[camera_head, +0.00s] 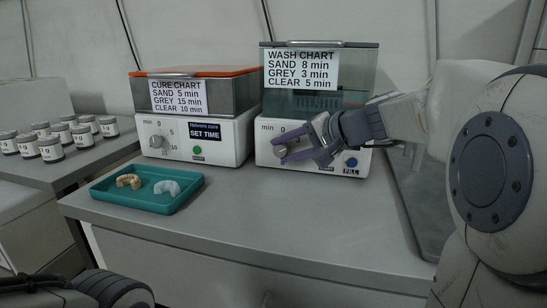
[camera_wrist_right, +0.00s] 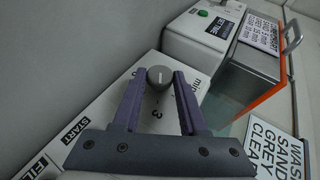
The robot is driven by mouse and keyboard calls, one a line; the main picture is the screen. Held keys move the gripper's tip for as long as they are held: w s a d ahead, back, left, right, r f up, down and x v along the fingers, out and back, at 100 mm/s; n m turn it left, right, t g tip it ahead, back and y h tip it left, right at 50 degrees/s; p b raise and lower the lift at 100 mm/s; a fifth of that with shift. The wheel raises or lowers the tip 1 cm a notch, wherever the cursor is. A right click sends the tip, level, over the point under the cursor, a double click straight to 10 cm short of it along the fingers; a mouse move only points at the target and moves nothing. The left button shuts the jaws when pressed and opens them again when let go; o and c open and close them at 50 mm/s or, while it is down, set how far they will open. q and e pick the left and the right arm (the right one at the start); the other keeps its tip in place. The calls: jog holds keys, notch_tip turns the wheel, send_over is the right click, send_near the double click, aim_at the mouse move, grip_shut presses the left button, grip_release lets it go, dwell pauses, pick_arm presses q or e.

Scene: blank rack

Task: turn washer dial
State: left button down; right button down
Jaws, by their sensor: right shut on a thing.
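The washer (camera_head: 262,155) is the right-hand machine in the head view, a white base with a clear tank and a grey lid. Its wash chart (camera_head: 302,70) reads sand 8 min, grey 3 min, clear 5 min. My right gripper (camera_head: 285,157) is at the washer's front, shut on the grey round dial. The dial (camera_wrist_right: 159,77) shows between the fingertips in the right wrist view, with a light pointer line and a 3 printed nearby. The fingers hide part of the scale. My left gripper is not in view.
The cure machine (camera_head: 222,138) with an orange lid stands left of the washer. A teal tray (camera_head: 150,202) with two dental models lies in front. Several labelled jars (camera_head: 50,149) stand on the left bench. The front right of the counter (camera_head: 300,220) is clear.

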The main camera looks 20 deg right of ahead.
dwell(0.4)
jog(key=shift+c, duration=2.4)
grip_release()
jog(key=p+v, duration=0.3)
jog(key=v, duration=0.7)
jog(key=shift+s, duration=0.15)
jog(key=shift+d+r, duration=0.1)
jog(key=shift+r, duration=0.05)
